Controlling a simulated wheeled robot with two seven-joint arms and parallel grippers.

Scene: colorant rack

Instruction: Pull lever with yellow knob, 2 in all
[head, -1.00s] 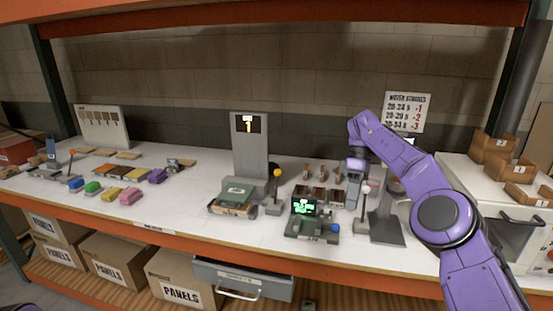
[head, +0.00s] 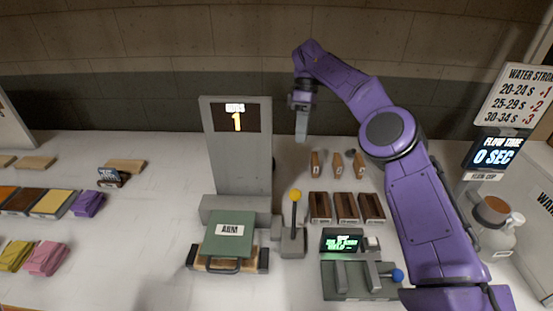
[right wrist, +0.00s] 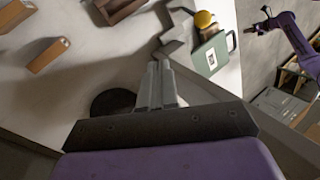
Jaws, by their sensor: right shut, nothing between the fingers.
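The lever with the yellow knob (head: 295,196) stands upright on a grey base, just right of the green block marked ARM (head: 229,236). Behind that block, a grey post carries a display (head: 237,118) reading 1. My right gripper (head: 301,138) is raised above and behind the lever, pointing down, shut and empty, apart from the knob. In the right wrist view, my shut fingers (right wrist: 160,68) point toward the yellow knob (right wrist: 204,20), with the green block (right wrist: 211,55) beside it. My left gripper is not in view in the head view.
Several wooden blocks (head: 337,163) and dark trays (head: 346,207) lie right of the lever. A device with a green screen (head: 342,240) and blue knob (head: 397,276) stands in front of them. Coloured cloths (head: 46,257) lie at the left. A flow timer (head: 494,153) reads 0 SEC.

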